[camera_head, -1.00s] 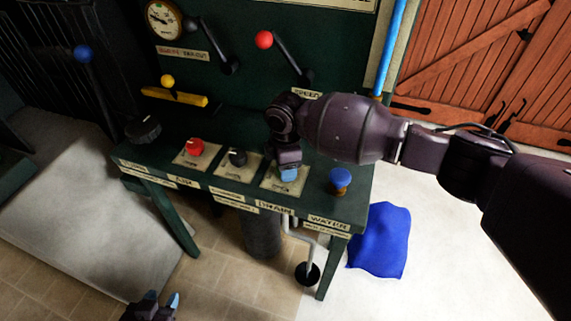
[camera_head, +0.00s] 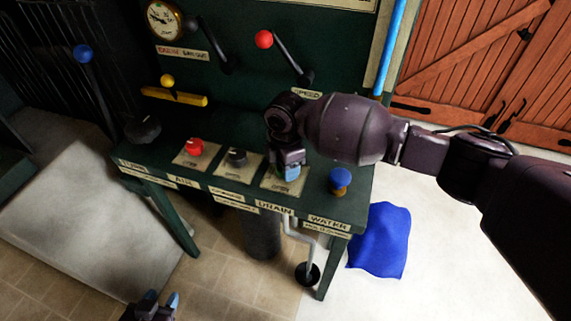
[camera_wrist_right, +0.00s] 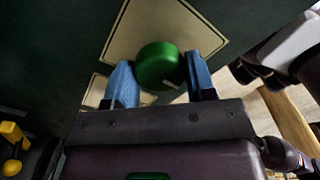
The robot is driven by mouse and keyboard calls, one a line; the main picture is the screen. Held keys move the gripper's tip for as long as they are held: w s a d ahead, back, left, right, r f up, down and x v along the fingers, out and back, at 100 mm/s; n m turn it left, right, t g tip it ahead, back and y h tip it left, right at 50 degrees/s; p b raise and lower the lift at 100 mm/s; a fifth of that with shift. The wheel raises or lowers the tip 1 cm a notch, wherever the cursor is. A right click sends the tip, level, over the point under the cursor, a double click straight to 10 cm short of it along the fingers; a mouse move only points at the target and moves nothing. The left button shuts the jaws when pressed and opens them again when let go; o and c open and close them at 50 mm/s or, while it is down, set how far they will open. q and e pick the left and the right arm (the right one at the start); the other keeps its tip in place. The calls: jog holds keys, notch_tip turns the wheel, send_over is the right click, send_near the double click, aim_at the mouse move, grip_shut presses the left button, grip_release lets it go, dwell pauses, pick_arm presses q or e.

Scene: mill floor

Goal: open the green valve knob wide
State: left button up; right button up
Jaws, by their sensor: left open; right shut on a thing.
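The green valve knob (camera_wrist_right: 157,64) is a round cap with a pale mark on its lower right edge, over a cream plate (camera_wrist_right: 205,38). My right gripper (camera_wrist_right: 160,72) has its blue fingers on either side of the knob and is shut on it. In the head view my right gripper (camera_head: 289,172) points down at the panel's DRAIN place and hides the knob. My left gripper (camera_head: 160,302) is open and empty, low at the bottom edge, well away from the panel.
A red-ball lever (camera_head: 264,39) and a yellow bar (camera_head: 175,97) are behind. A blue cloth (camera_head: 381,240) lies on the floor.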

jog(key=o, duration=0.9)
notch_tip(320, 180, up, 11)
jog(key=shift+f+p, duration=0.1)
jog(key=shift+p, duration=0.75)
jog(key=shift+f, duration=0.1)
